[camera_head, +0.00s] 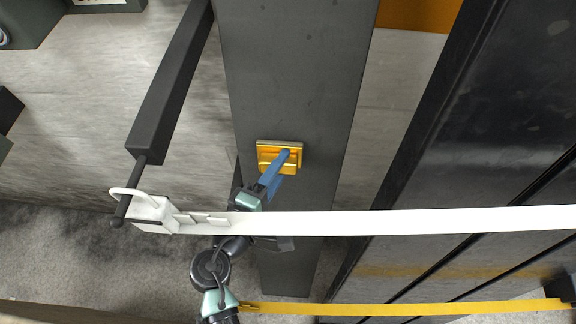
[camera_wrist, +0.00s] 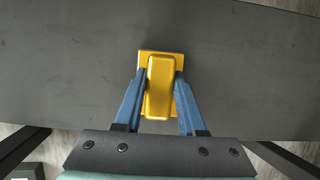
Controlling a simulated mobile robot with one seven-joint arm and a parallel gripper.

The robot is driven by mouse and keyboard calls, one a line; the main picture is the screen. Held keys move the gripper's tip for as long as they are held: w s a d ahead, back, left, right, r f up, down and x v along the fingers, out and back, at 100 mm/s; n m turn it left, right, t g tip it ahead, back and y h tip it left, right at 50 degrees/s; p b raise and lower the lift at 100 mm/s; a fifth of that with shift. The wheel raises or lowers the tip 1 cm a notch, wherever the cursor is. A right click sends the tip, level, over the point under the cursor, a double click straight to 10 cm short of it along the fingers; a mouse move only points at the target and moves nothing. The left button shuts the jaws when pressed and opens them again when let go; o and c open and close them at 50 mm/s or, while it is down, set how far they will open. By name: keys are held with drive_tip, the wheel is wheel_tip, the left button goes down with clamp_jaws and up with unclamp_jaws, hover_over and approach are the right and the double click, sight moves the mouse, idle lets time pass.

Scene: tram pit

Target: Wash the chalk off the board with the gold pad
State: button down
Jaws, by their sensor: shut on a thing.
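The gold pad (camera_head: 266,150) is a rectangular block with a raised grip, over the dark grey board (camera_head: 296,70). In the wrist view the pad (camera_wrist: 160,112) is in the middle, with the board (camera_wrist: 70,75) filling most of the picture behind it. My gripper (camera_head: 287,157) is shut on the pad's raised grip; its blue fingers show on both sides in the wrist view (camera_wrist: 160,80). I cannot tell whether the pad touches the board. Only faint specks show on the board; I make out no clear chalk marks. The pad hides the patch under it.
A long white bar (camera_head: 400,220) crosses in front of the board, close to my arm. A yellow strip (camera_head: 400,308) runs below it. A dark square beam (camera_head: 172,85) stands at left. Large dark panels (camera_head: 500,120) fill the right side.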

drive_tip(key=shift+a+b, duration=0.5)
drive_tip(key=shift+a, duration=2.05)
drive_tip(key=shift+s+f+b, duration=0.15)
drive_tip(key=shift+f+b, duration=0.3)
drive_tip(key=shift+f, duration=0.1)
drive_tip(key=shift+s+f+b, duration=0.15)
drive_tip(key=shift+f+b, duration=0.3)
drive_tip(key=shift+f, duration=0.05)
drive_tip(key=shift+w, duration=0.1)
drive_tip(key=shift+d, duration=0.1)
drive_tip(key=shift+d, duration=0.75)
drive_tip(key=shift+d+p, duration=0.95)
drive_tip(key=shift+d, duration=3.75)
